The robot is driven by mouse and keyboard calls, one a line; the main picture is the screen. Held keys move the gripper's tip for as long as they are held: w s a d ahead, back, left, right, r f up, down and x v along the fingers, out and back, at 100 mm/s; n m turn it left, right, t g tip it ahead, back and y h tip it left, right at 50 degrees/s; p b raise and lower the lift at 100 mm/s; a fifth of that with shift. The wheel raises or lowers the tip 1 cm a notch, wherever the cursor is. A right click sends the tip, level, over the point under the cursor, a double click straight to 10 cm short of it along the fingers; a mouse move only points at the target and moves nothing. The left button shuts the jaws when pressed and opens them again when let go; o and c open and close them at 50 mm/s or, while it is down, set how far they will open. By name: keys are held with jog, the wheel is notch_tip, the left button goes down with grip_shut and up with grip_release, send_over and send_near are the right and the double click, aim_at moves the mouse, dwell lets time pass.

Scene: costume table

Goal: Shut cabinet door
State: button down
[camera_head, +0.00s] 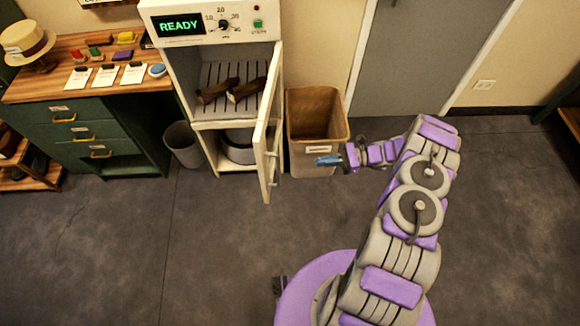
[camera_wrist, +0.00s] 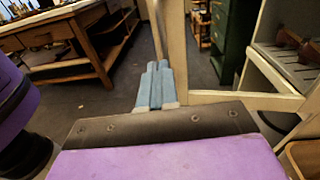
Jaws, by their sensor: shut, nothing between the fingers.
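The cream cabinet (camera_head: 213,112) stands against the back wall, with a READY display on its top panel. Its door (camera_head: 267,150) is hinged on the right and stands open, swung out toward me. Brown shoes (camera_head: 246,90) lie on the slatted shelf inside. My gripper (camera_head: 328,160) is to the right of the door, in front of the brown bin, apart from the door in the head view. In the wrist view my blue fingers (camera_wrist: 157,84) are together and empty, and the door frame (camera_wrist: 262,98) shows close beyond and right of them.
A brown bin (camera_head: 318,130) stands right of the cabinet, close by my gripper. A grey bin (camera_head: 182,145) stands to its left, beside a green drawer desk (camera_head: 75,132) with a wooden top. The grey floor (camera_head: 150,240) in front is clear.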

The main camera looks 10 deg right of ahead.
jog(key=a+f+t+b, duration=0.1)
jog(key=a, duration=1.1)
jog(key=shift+w+a+f+m+y+b, duration=0.2)
jog(key=shift+f+m+y+b, duration=0.1)
jog(key=shift+f+m+b, duration=0.1)
jog(key=shift+r+t+p, duration=0.1)
jog(key=shift+t+p, duration=0.2)
